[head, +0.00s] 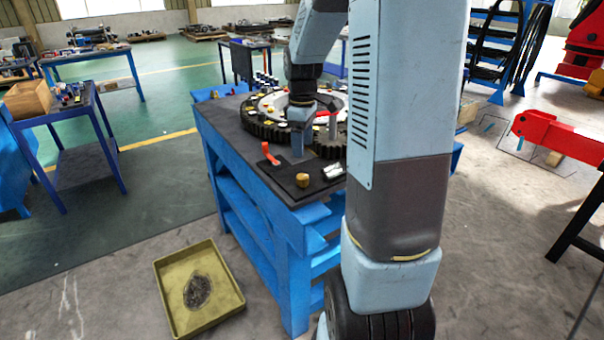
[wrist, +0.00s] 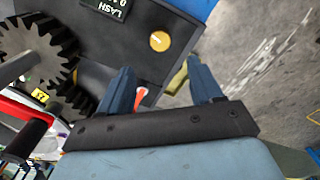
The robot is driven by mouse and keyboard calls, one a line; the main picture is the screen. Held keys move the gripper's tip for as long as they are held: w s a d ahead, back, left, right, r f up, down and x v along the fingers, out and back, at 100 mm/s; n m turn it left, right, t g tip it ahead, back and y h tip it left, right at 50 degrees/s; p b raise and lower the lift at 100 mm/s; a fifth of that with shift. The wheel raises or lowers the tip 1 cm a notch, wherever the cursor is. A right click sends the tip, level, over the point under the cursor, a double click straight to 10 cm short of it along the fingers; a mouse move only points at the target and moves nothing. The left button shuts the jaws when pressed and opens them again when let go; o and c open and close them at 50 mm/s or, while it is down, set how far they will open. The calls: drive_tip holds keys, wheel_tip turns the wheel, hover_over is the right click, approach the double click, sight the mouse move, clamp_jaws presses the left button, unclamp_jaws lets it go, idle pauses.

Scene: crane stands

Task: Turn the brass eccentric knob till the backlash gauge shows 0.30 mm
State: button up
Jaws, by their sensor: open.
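The brass eccentric knob (head: 302,180) sits on the dark plate at the near corner of the blue bench. In the wrist view the knob (wrist: 160,41) is a round brass face with a small pale mark. The backlash gauge (wrist: 108,6) is a black display cut off by the top edge; "LASH" shows, but its reading is not legible. My gripper (wrist: 158,68) is open and empty, with the knob beyond its fingertips and apart from them. In the head view my gripper (head: 300,152) points down over the bench, behind the knob.
A toothed gear (wrist: 35,50) lies left in the wrist view; the large ring gear (head: 268,127) is behind my gripper. An olive tray (head: 197,290) is on the floor before the bench.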

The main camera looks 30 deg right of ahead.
sight(302, 176)
wheel_tip(302, 176, down, 10)
drive_tip(key=shift+f, duration=0.25)
drive_tip(key=shift+c, duration=0.3)
drive_tip(key=c, duration=1)
